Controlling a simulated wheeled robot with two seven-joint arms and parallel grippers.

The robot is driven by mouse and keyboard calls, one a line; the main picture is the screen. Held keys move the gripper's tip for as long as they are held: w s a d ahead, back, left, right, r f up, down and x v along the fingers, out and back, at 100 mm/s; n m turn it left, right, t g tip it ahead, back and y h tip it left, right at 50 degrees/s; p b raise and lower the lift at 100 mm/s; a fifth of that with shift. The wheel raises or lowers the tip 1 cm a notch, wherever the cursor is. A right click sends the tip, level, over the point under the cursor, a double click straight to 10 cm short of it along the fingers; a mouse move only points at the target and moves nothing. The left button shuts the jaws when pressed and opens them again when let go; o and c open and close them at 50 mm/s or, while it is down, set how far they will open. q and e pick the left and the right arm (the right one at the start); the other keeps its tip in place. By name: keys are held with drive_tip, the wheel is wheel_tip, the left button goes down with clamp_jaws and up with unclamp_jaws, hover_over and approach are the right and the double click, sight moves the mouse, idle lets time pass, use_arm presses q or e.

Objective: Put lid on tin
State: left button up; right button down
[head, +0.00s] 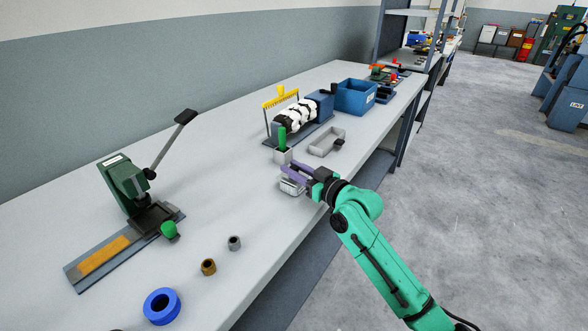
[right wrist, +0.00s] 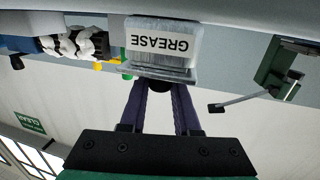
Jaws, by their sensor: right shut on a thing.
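The grey tin (right wrist: 142,27) has a white label reading GREASE, upside down in the right wrist view. In the head view the tin (head: 291,188) stands near the table's front edge, partly covered by my right gripper. My right gripper (head: 294,171) has purple fingers and is shut on the dark knob (right wrist: 160,85) of a grey lid (right wrist: 148,72). The lid is at the tin's top side, between tin and fingers. I cannot tell whether it rests on the rim or a small gap remains. My left gripper is not in view.
A grey open tray (head: 321,149) and a green-handled item in a grey holder (head: 283,156) stand just behind. A blue bin (head: 354,97) is farther back. A green lever press (head: 122,186), a blue ring (head: 162,306) and small nuts lie left. The table between is clear.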

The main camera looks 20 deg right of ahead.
drive_tip(key=shift+f, duration=0.25)
drive_tip(key=c, duration=0.6)
unclamp_jaws()
drive_tip(key=shift+c, duration=0.2)
drive_tip(key=shift+s+r, duration=0.1)
drive_tip(key=shift+r, duration=0.3)
drive_tip(key=b+v, duration=0.2)
drive_tip(key=v, duration=0.9)
drive_tip(key=shift+s+d, duration=0.2)
drive_tip(key=shift+s, duration=0.15)
